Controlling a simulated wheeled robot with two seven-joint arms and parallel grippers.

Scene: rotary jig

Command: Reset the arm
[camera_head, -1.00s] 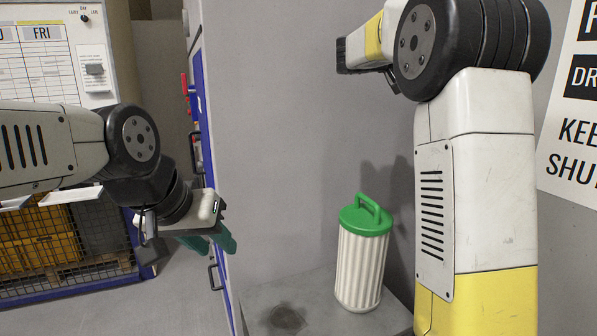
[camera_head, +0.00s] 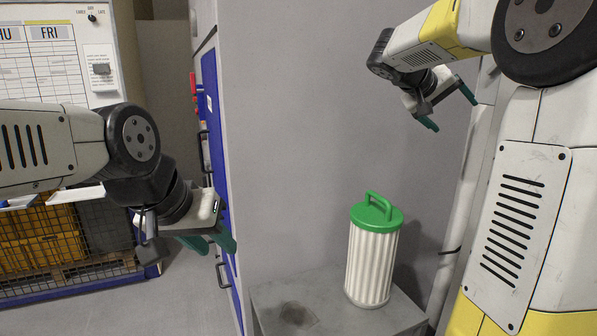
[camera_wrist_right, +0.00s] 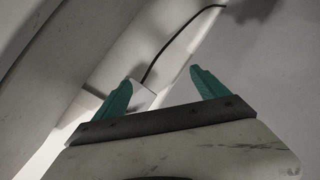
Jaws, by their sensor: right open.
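My right gripper (camera_head: 451,109) is at the upper right of the head view, raised above and to the right of the green-lidded canister. Its two green fingers are apart and empty; they also show in the right wrist view (camera_wrist_right: 160,90), with a pale pipe and a dark cable beyond them. My right arm, white and yellow, fills the right side of the head view. My left gripper (camera_head: 215,240) is at the left, in front of the blue cabinet edge, pointing right and down. Its green fingers overlap from this angle, so the gap between them is unclear.
A white ribbed canister (camera_head: 371,262) with a green handled lid stands upright on a grey pedestal (camera_head: 345,323). A grey wall is behind it. A blue cabinet (camera_head: 211,110), a schedule board (camera_head: 48,60) and a mesh cage (camera_head: 60,245) are at the left.

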